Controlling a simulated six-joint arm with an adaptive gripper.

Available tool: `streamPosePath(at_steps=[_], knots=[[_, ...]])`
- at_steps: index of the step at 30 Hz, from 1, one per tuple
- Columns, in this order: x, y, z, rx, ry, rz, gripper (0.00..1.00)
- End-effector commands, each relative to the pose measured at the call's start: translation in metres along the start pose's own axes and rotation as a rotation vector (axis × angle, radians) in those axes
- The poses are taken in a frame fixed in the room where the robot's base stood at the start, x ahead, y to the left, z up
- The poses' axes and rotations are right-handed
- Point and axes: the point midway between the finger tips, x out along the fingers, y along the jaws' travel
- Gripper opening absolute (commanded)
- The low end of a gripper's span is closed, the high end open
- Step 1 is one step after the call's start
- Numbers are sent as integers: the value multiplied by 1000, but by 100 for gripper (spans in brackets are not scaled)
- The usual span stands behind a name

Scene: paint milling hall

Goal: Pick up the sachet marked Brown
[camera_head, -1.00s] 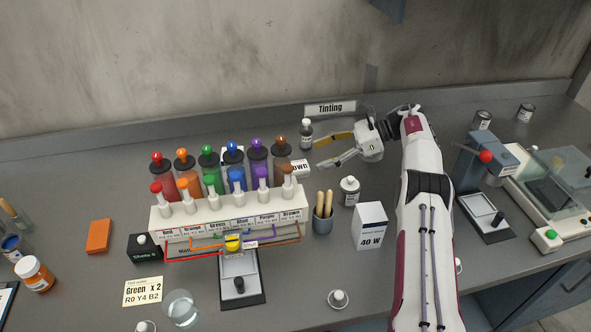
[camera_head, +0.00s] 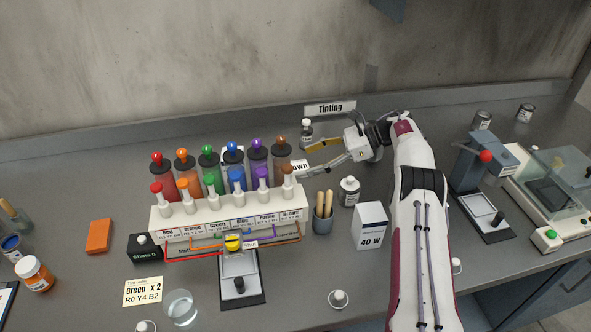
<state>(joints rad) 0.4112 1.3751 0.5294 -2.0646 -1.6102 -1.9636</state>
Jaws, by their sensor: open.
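The sachet marked Brown (camera_head: 301,170) is a white packet behind the right end of the dispenser rack. Only its right part with the letters "own" shows; the brown cylinder hides the rest. My gripper (camera_head: 303,162) is open, reaching in from the right with its fingers pointing left. In the picture its fingertips lie at the sachet, one above and one overlapping its lower edge. I cannot tell whether they touch it.
The dispenser rack (camera_head: 230,216) with several coloured cylinders stands just left of the gripper. A dark bottle (camera_head: 306,128) stands behind the fingers. A cup with wooden sticks (camera_head: 323,222), a small white-capped bottle (camera_head: 349,191) and a white "40 W" box (camera_head: 371,226) stand in front.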

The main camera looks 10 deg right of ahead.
Motion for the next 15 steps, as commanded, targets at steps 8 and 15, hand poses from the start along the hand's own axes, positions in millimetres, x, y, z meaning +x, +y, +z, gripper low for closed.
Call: streamPosePath(at_steps=[8, 15], knots=[[27, 0, 0, 0, 0, 1, 64], [45, 0, 0, 0, 1, 0, 64]])
